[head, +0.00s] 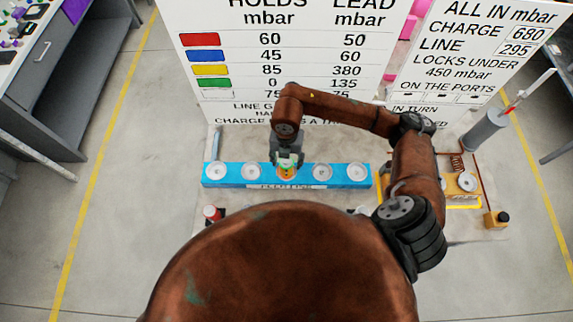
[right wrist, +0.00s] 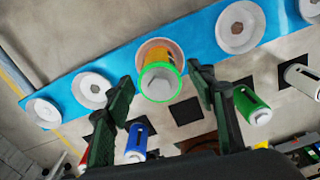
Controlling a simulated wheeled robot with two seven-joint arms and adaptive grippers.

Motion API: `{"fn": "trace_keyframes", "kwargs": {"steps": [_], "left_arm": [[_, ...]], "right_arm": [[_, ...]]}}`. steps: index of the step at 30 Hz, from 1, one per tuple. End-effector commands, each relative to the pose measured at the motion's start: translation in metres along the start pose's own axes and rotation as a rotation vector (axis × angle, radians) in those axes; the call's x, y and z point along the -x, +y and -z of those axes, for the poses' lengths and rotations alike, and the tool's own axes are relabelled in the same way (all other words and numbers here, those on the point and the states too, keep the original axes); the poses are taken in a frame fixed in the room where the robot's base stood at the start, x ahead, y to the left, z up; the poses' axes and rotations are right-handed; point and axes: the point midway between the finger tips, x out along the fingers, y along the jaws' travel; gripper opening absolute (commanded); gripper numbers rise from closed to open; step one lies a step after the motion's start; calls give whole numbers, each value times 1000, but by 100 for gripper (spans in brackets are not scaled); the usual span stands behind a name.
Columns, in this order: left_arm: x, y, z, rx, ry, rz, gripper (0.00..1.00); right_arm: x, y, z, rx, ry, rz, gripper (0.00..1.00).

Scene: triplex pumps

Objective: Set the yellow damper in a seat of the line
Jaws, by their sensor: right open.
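The line is a long blue bar (head: 215,176) with several round white seats in a row. The yellow damper (right wrist: 176,52), with a bright green ring and a grey cap, stands in the middle seat (right wrist: 143,47), whose rim looks pinkish. In the head view the damper (head: 287,173) shows only partly under my right gripper (head: 286,157). In the right wrist view my right gripper (right wrist: 162,82) is open, its two fingers on either side of the damper's cap with gaps between. The seats on either side are empty. My left gripper is not in view.
A red damper (head: 212,213) stands left in front of the line. The right wrist view also shows blue (right wrist: 137,143), green (right wrist: 250,105) and whitish (right wrist: 303,78) dampers near dark square pads. A sign board (head: 270,60) stands behind. A grey cylinder (head: 487,131) stands at right.

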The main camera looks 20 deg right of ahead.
Motion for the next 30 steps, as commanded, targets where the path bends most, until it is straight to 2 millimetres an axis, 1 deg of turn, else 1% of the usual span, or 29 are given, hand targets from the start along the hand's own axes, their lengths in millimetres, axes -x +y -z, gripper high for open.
{"fn": "trace_keyframes", "kwargs": {"steps": [1, 6, 9, 12, 18, 30], "left_arm": [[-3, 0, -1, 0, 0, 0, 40], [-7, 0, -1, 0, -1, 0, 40], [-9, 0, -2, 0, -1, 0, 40], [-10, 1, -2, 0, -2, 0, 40], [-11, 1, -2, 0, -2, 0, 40], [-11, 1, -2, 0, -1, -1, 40]], "right_arm": [[11, 1, -2, 1, -6, -3, 51], [47, 1, -1, 1, -5, -3, 51], [65, 0, -1, 0, -5, -2, 51], [77, 0, -1, 0, -4, -1, 51], [87, 0, 0, 0, -1, 0, 51], [88, 0, 0, 0, -1, 0, 51]]}}
